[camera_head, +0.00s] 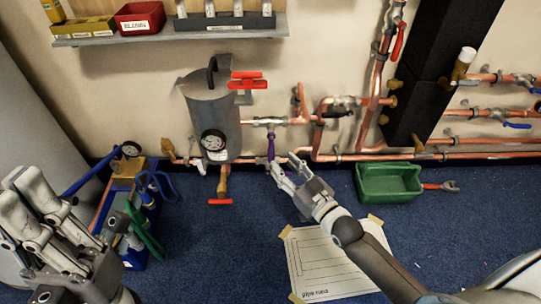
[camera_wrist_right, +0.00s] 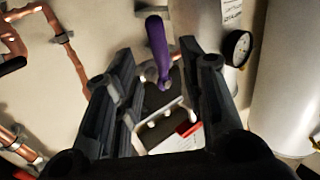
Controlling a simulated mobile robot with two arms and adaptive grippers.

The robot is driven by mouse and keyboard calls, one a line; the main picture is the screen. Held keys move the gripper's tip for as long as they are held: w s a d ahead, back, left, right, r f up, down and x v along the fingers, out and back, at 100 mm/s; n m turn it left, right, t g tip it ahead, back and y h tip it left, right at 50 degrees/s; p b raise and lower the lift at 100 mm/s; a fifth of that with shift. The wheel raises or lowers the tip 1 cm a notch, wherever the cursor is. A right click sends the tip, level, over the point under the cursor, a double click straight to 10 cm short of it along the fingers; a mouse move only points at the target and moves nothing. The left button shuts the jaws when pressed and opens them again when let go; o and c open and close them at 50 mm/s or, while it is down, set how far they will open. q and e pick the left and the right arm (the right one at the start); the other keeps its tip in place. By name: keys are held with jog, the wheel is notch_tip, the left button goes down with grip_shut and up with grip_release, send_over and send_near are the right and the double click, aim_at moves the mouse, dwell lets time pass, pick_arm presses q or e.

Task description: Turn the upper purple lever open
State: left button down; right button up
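The purple lever (camera_head: 271,148) hangs down from a valve on the horizontal copper pipe, just right of the grey tank. It is the only purple lever I can make out. In the right wrist view the purple lever (camera_wrist_right: 157,46) points up between the spread fingers, near their tips. My right gripper (camera_head: 282,163) is open just below and in front of the lever; it also shows in the right wrist view (camera_wrist_right: 155,62). I see no clear contact with either finger. My left gripper (camera_head: 14,188) is at the lower left, open and empty, away from the pipes.
The grey tank (camera_head: 213,111) carries a gauge (camera_head: 213,141) and red handles (camera_head: 248,80). A green bin (camera_head: 389,182) stands on the floor to the right. A blue tool tote (camera_head: 141,215) stands at left. A paper sheet (camera_head: 330,262) lies on the blue floor under my right arm.

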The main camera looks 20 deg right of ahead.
aim_at(273, 155)
jog(key=b+x, duration=0.1)
jog(key=x, duration=0.4)
jog(key=shift+w+f+b, duration=0.15)
jog(key=shift+b, duration=0.15)
jog(key=shift+x, duration=0.85)
grip_shut()
